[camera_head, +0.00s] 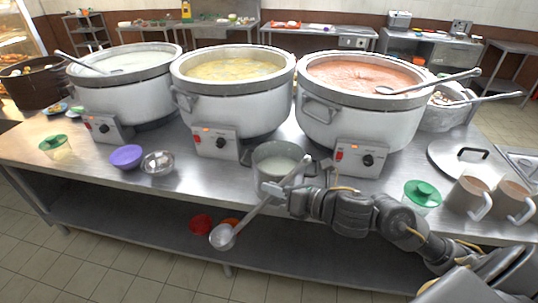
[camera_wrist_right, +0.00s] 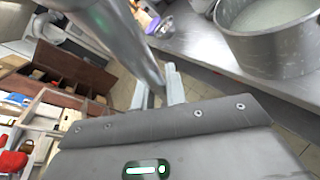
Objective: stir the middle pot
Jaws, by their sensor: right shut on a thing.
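The middle pot (camera_head: 233,90) is a large white stockpot with a steel rim and yellowish congee (camera_head: 232,69) in it. It stands on the steel table behind a control box with a black knob. My right gripper (camera_head: 276,198) is at the table's front edge, in front of the middle and right pots. It is shut on a steel ladle (camera_head: 250,213), whose bowl (camera_head: 222,236) hangs down to the left, beyond the table edge. The right wrist view shows the ladle handle (camera_wrist_right: 118,38) rising from the gripper (camera_wrist_right: 163,90). My left gripper is not seen.
The left pot (camera_head: 125,88) and right pot (camera_head: 362,105) flank it, each with a ladle across it. A small steel pot (camera_head: 278,165) of pale liquid stands just behind my gripper. A purple bowl (camera_head: 126,156), metal bowl (camera_head: 158,163) and green-lidded container (camera_head: 421,195) stand near the front edge.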

